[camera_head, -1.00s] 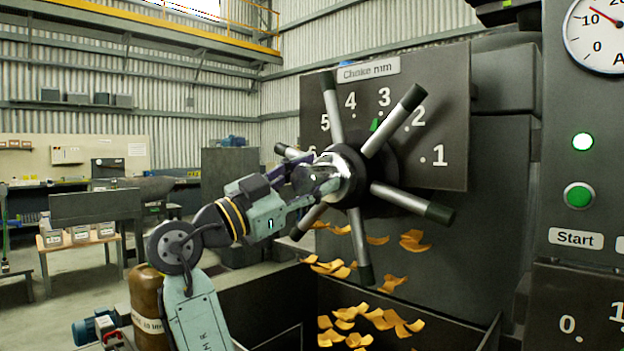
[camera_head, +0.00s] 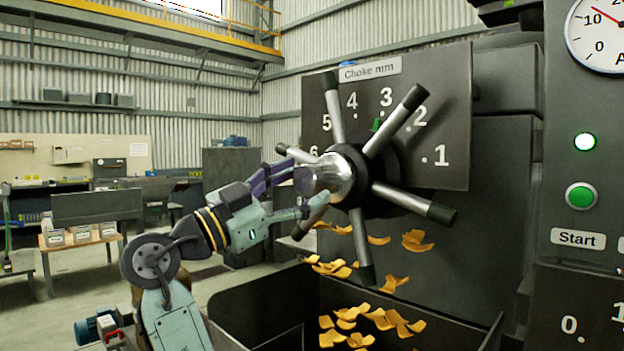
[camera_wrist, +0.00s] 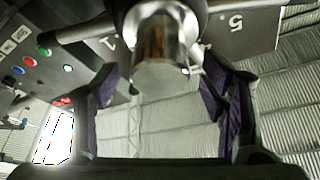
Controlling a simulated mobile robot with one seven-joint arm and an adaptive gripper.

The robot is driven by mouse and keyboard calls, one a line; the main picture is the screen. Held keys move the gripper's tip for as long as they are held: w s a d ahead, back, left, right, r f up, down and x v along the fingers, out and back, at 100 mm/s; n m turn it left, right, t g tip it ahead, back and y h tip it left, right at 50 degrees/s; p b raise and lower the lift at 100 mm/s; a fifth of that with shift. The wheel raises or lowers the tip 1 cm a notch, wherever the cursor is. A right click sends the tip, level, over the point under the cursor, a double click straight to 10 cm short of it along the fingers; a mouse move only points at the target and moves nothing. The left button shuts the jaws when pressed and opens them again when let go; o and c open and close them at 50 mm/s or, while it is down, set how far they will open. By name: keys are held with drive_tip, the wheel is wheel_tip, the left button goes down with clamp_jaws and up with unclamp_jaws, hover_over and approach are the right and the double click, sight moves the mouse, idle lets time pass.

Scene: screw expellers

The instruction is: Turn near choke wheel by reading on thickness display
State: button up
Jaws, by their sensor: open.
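The choke wheel (camera_head: 378,180) has a silver hub and several spokes with black tips. It stands in front of a dark plate marked "Choke mm" (camera_head: 370,70) with numbers around it. A green pointer (camera_head: 377,125) shows between 3 and 4. My gripper (camera_head: 290,190) is open at the hub's end, its purple-padded fingers above and below it and apart from it. In the wrist view the silver hub (camera_wrist: 165,55) reaches in between the open fingers (camera_wrist: 165,95). No thickness display can be made out.
Orange flakes (camera_head: 385,320) fall into a dark open bin (camera_head: 255,310) below the wheel. A control panel with a green button (camera_head: 580,196), a "Start" label and a gauge (camera_head: 600,35) stands at right. Benches are far left.

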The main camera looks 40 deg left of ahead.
drive_tip(key=v, duration=0.8)
drive_tip(key=shift+s, duration=0.3)
drive_tip(key=shift+a+f, duration=0.1)
drive_tip(key=shift+a, duration=0.05)
